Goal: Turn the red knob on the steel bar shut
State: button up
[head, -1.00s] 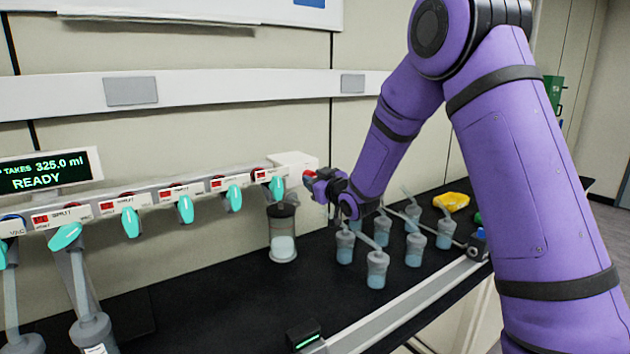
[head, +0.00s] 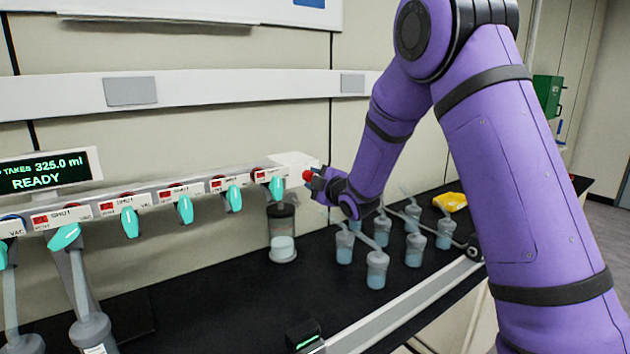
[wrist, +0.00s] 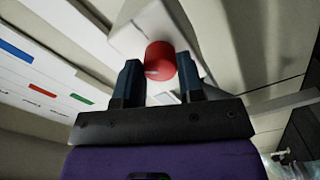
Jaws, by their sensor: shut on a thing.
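The red knob (head: 307,175) sits at the right end of the steel bar (head: 150,192), on its pale end block (head: 293,160). In the wrist view the red knob (wrist: 160,60) lies between the two dark fingers of my gripper (wrist: 161,75). My gripper (head: 313,180) is shut on the knob from the right in the head view. A pale mark shows on the knob's face. The knob's far side is hidden, and I cannot tell its turn position for sure.
Several teal valve handles (head: 185,209) hang along the bar, and a display (head: 45,171) reads READY at left. A lidded jar (head: 282,235) stands below the knob. Several flasks (head: 377,268) and a yellow item (head: 450,201) stand at right on the black bench (head: 215,300).

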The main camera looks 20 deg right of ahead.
jog(key=shift+n, duration=3.6)
jog(key=o, duration=0.9)
jog(key=shift+s, duration=0.1)
jog(key=v, duration=1)
jog(key=shift+s+d, duration=0.1)
jog(key=shift+s, duration=0.2)
